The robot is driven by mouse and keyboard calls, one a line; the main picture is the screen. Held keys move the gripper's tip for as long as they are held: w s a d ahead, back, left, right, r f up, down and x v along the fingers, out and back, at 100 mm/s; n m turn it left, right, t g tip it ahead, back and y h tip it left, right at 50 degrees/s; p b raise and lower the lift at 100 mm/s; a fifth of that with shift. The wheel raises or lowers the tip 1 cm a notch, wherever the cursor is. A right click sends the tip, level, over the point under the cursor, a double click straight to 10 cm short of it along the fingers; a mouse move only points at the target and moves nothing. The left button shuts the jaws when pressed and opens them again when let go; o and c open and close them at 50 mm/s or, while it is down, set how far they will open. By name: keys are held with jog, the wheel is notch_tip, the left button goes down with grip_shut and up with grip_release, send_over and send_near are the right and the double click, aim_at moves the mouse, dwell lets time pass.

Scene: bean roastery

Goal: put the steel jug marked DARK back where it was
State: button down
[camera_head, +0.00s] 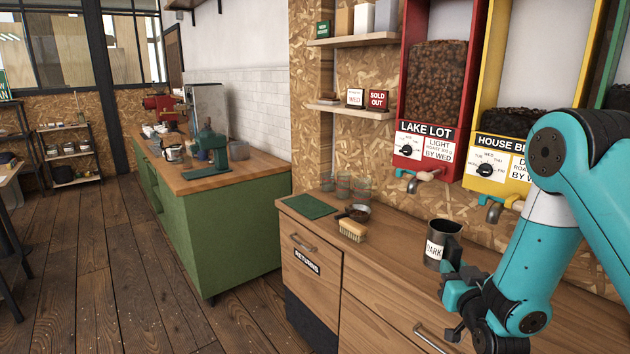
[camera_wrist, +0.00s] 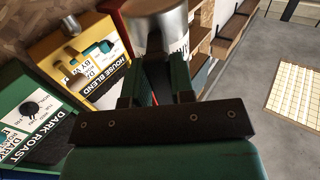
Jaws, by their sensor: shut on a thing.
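The steel jug marked DARK (camera_head: 441,232) is upright, at or just above the wooden counter (camera_head: 400,268); I cannot tell whether its base touches. Its white label faces the front. My gripper (camera_head: 457,283) is at the jug's lower right side and is shut on it. The wrist view shows the jug's steel body (camera_wrist: 160,25) beyond the two fingers (camera_wrist: 155,85), with only part of the label visible. The exact contact between fingers and jug is hidden.
The LAKE LOT dispenser (camera_head: 425,145) and HOUSE BLEND dispenser (camera_head: 495,160) hang above, with spouts over the counter. Bare counter lies between brush and jug.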

jog(key=s+f, duration=0.6)
jog(key=f, duration=0.6)
jog(key=shift+s+f, duration=0.25)
